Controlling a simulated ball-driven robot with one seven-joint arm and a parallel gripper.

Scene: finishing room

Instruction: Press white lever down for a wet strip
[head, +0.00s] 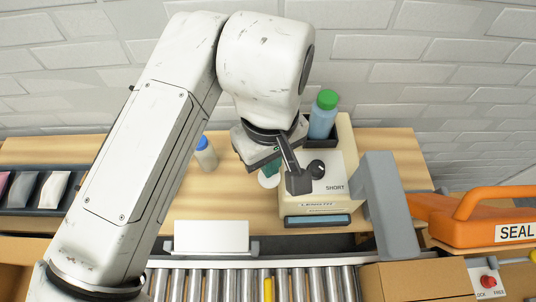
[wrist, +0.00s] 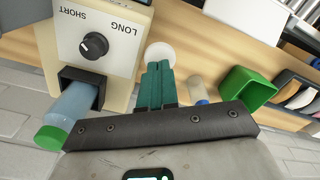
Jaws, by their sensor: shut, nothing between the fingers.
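The cream dispenser (head: 325,200) has a black dial (head: 316,168) and the words SHORT and LENGTH. Its dial (wrist: 94,45) also shows in the wrist view. A white round piece (wrist: 160,53) lies beside the dispenser; it shows partly in the head view (head: 268,181). It may be the end of the white lever, but its shaft is hidden and its height is unclear. My gripper (wrist: 158,66) is shut and empty, its green fingers side by side. The fingertips overlap the round piece's edge in the wrist view; I cannot tell whether they touch. A dark slot (head: 318,220) is at the dispenser's front.
A blue bottle with green cap (head: 323,115) stands in the dispenser's black holder. A small blue-capped bottle (head: 205,153) is left of my gripper. A grey upright (head: 385,200) and orange sealer (head: 470,222) are at right. A roller conveyor (head: 230,280) runs in front.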

